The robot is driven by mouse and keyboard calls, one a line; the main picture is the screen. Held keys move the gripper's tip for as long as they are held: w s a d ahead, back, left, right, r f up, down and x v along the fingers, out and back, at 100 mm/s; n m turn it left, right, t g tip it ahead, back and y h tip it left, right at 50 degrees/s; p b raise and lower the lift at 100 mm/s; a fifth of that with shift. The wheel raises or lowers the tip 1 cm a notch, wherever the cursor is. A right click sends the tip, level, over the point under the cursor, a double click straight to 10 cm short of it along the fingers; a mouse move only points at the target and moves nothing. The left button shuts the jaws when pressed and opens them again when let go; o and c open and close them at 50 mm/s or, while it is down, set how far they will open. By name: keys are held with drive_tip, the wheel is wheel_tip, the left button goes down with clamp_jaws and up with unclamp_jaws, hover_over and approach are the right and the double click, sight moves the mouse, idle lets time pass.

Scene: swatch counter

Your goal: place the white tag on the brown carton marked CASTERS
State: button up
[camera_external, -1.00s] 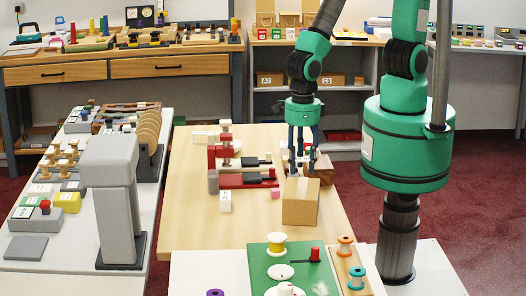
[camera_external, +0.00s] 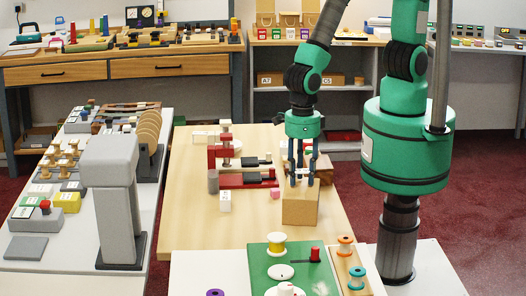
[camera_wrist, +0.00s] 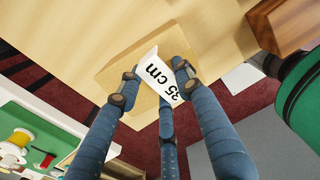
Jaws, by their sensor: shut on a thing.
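My gripper (camera_external: 301,181) is over the tan-brown carton (camera_external: 300,208), its fingertips close to the carton's top. In the wrist view my gripper (camera_wrist: 155,82) is shut on a white tag (camera_wrist: 155,70) printed "35 cm", which sits tilted between the fingers. Behind the tag in the wrist view is the carton's plain top (camera_wrist: 112,72). I cannot tell whether the tag touches the carton. No CASTERS marking shows on the carton's visible faces. In the external view the tag is mostly hidden by the fingers.
The carton stands on a light wooden table (camera_external: 190,225). A red clamp-like fixture (camera_external: 240,180) and a small white block (camera_external: 225,202) are to its left. A green board (camera_external: 258,260) with spools lies in front. A dark wooden block (camera_wrist: 285,22) shows in the wrist view.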

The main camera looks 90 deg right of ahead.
sight(301, 171)
drive_tip(key=o, duration=0.8)
drive_tip(key=shift+f, duration=0.1)
drive_tip(key=shift+o, duration=0.2)
wheel_tip(301, 171, up, 12)
drive_tip(key=p, duration=0.1)
drive_tip(key=shift+r+p, duration=0.2)
drive_tip(key=shift+p, duration=0.15)
idle(0.4)
